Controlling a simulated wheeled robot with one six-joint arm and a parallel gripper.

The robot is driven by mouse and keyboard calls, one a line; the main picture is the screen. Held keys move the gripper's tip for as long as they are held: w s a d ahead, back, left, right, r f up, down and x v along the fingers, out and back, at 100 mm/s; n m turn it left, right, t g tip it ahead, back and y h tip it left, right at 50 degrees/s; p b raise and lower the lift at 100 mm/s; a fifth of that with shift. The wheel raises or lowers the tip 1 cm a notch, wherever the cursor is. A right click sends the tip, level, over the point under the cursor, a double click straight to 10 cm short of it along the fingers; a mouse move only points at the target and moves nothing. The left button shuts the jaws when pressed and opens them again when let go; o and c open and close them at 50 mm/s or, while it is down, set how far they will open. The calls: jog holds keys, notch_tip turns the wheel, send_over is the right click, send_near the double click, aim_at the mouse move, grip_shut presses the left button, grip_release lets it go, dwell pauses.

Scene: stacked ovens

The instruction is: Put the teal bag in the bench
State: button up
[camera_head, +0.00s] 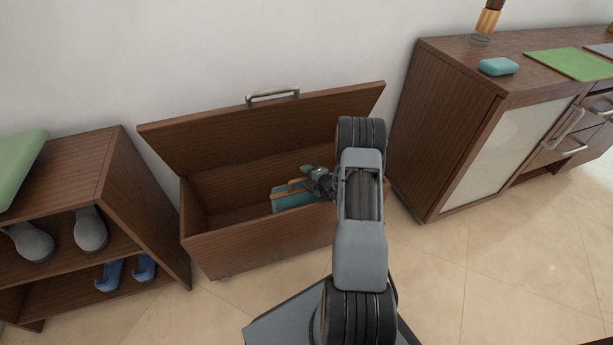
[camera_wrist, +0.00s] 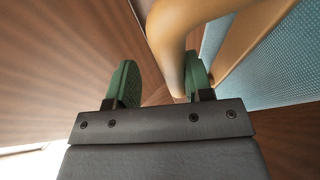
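The wooden bench (camera_head: 215,255) stands against the wall with its lid (camera_head: 260,130) raised. The teal bag (camera_head: 295,198), with tan handles, is inside the bench toward its right side. My gripper (camera_head: 309,172) is over the bag, inside the bench opening. In the wrist view my gripper (camera_wrist: 160,80) has its green fingers apart. A tan handle (camera_wrist: 175,50) passes along the inner side of the right finger, with a gap to the left finger. The teal cloth (camera_wrist: 270,60) shows at the right. The bag's bottom and right part are hidden.
A shoe shelf (camera_head: 150,205) with grey and blue footwear stands to the left. A wooden cabinet (camera_head: 445,130) with a teal block (camera_head: 498,67) and green mat (camera_head: 568,64) stands to the right. Tiled floor (camera_head: 510,250) is clear in front.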

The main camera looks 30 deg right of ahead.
jog(key=shift+r, duration=0.1)
jog(key=shift+s+d+r+p, duration=0.1)
jog(key=shift+s+r+p, duration=0.15)
jog(key=shift+r+p, duration=0.55)
jog(key=p+v, duration=0.3)
jog(key=v, duration=0.8)
jog(key=s+a+r+n+g+y, duration=0.25)
jog(key=a+r+n+g, duration=0.25)
jog(key=a+r+n, duration=0.65)
jog(key=s+a+r+n+g+y, duration=0.2)
jog(key=a+r+n+g+y, duration=0.25)
jog(key=a+n, duration=0.8)
jog(key=s+d+r+n+g+h, duration=0.1)
jog(key=s+r+n+h, duration=0.3)
jog(key=n, duration=1)
jog(key=s+d+r+n+h, duration=0.1)
jog(key=s+r+n+h, duration=0.3)
jog(key=n, duration=1.1)
jog(key=shift+s+g+h, duration=0.35)
jog(key=shift+s+h, duration=0.65)
